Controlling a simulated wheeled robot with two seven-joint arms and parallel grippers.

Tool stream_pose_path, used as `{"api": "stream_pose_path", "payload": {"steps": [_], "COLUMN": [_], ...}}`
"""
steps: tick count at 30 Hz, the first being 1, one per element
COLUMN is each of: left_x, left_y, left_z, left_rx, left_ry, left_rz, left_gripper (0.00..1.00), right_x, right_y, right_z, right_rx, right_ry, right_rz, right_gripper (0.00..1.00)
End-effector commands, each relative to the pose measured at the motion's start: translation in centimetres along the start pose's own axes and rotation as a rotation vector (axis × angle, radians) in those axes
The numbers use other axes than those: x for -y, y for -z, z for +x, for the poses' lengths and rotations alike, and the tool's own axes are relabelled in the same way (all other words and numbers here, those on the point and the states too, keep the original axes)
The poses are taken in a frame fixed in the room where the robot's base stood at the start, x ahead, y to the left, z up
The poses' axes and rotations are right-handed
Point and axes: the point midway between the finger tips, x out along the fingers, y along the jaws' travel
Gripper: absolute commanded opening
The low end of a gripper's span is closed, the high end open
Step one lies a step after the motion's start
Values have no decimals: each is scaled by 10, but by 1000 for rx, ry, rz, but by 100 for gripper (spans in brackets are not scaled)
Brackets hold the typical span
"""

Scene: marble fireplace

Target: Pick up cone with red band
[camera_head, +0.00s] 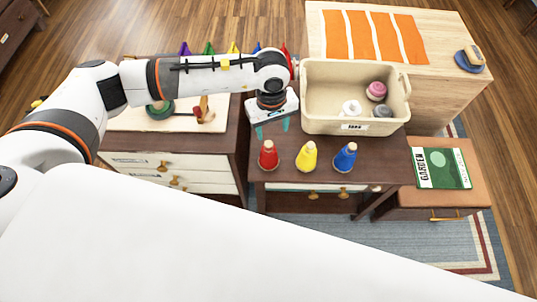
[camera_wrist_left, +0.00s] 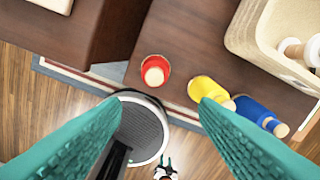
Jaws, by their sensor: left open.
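The red cone (camera_head: 268,157) with a pale wooden top stands upright on the dark brown table, left of a yellow cone (camera_head: 306,157) and a blue cone (camera_head: 345,157). In the left wrist view the red cone (camera_wrist_left: 154,70) lies ahead of the fingers, with the yellow cone (camera_wrist_left: 207,90) partly behind the right finger. My left gripper (camera_head: 272,128) points down just behind the red cone, its teal fingers apart and empty. In the wrist view the left gripper (camera_wrist_left: 163,102) is open. My right gripper seems to show tiny at the bottom of that view, its jaws unclear.
A beige bin (camera_head: 330,122) with several items stands behind the cones. A white-fronted cabinet (camera_head: 180,166) is at left, and a green garden book (camera_head: 441,168) lies on a brown stool at right. Small coloured points show behind my arm.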

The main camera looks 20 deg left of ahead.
Motion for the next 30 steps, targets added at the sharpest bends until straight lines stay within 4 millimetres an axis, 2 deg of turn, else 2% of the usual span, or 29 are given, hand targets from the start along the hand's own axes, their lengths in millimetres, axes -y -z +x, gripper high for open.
{"api": "stream_pose_path", "payload": {"steps": [3,12,19,25,30], "left_x": [-5,-6,-7,-8,-8], "left_y": [-8,-8,-10,-14,-15], "left_z": [9,58,75,106,118], "left_rx": [30,25,24,23,25], "left_ry": [-28,-25,-24,-24,-21], "left_rz": [10,7,8,6,8], "left_gripper": [55,55,55,55,55], "right_x": [0,1,3,4,5], "right_y": [0,0,0,0,0], "right_z": [-3,-10,-14,-21,-22], "right_rx": [0,-1,-2,-2,-2], "right_ry": [0,1,3,5,5], "right_rz": [0,-1,-2,-3,-3], "right_gripper": [36,36,36,36,36]}}
